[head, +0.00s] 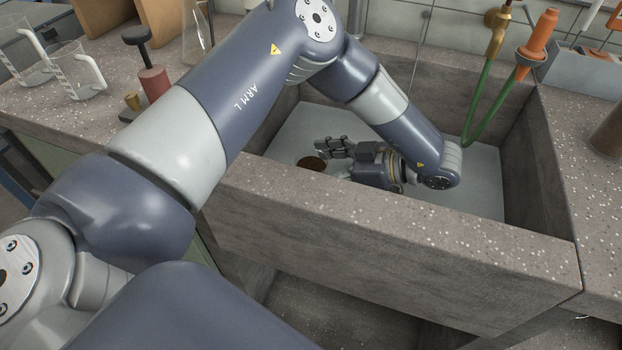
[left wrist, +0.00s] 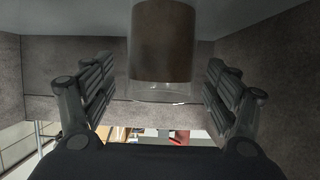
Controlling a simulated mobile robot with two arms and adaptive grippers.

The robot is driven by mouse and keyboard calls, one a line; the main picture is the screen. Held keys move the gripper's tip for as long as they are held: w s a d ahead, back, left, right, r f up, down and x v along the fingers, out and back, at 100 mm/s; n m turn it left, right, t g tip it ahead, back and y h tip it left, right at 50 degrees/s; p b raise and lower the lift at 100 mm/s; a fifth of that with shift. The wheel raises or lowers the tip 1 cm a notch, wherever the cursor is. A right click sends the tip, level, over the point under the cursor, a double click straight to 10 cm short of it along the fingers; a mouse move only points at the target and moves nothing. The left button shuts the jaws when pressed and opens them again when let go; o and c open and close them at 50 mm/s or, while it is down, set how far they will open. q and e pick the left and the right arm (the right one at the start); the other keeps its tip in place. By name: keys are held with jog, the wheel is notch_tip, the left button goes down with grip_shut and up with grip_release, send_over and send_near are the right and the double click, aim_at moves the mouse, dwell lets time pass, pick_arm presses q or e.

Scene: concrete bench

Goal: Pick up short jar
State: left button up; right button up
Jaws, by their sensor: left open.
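The short jar (head: 312,163) stands in the stone basin; in the head view only its round brown top shows beside my left fingers. In the left wrist view the jar (left wrist: 162,45) is a clear glass cylinder with brown contents, upside down in that picture. My left gripper (head: 328,150) is low inside the basin, level with the jar and to its right. In the left wrist view its two fingers (left wrist: 160,88) are spread wide on either side of the jar, with gaps, and do not touch it. My right gripper is not in view.
Thick basin walls (head: 400,235) surround the gripper and jar. A green hose (head: 490,120) hangs at the basin's back right. Glass beakers (head: 75,70) and a red-based tool (head: 153,82) stand on the left counter. The basin floor (head: 480,185) is clear at right.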

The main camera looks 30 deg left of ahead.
pick_arm(q)
jog(key=shift+s+a+f, duration=0.1)
jog(key=shift+a+f, duration=0.1)
jog(key=shift+a, duration=0.35)
jog(key=c, duration=1.2)
jog(key=shift+r, duration=0.1)
jog(key=shift+c, duration=0.2)
